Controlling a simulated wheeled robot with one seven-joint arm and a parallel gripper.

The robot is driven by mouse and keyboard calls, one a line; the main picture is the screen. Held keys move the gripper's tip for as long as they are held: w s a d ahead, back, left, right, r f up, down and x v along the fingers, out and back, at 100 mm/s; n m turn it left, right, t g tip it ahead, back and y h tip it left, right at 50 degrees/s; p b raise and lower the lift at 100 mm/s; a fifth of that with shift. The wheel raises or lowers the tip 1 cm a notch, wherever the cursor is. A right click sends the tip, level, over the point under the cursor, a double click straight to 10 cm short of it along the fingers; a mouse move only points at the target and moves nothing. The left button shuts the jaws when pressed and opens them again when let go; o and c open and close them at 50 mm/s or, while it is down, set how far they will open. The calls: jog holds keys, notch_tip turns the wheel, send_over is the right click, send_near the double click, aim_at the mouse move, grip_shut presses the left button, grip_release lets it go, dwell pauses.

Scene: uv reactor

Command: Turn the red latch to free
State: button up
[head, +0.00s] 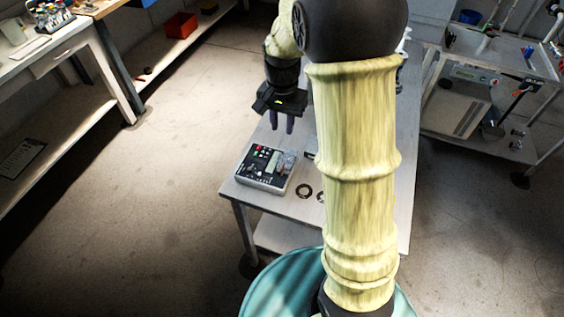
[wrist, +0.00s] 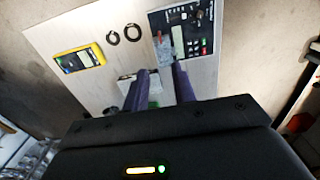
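The control box (head: 265,169) is a pale case with a black panel near the table's left front corner in the head view. It shows at the top right in the wrist view (wrist: 193,47), with a pale screen and several small buttons. A grey, translucent-looking part (wrist: 163,52) with a small reddish spot sits at its edge. I cannot tell whether this is the red latch; no latch shows clearly. My gripper (head: 282,129) hangs fingers down above the table, behind the box. In the wrist view its two dark fingers (wrist: 161,72) are apart with nothing held between them.
The white table (wrist: 92,86) carries two dark rings (wrist: 122,33), a yellow meter (wrist: 79,59) and a small white block (wrist: 126,85). A green patch shows between my fingers. My arm hides much of the table in the head view. Benches stand left and right across open floor.

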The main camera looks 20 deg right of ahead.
aim_at(282, 168)
notch_tip(282, 168, down, 17)
jog(key=shift+r+p, duration=0.1)
jog(key=shift+p, duration=0.85)
grip_shut()
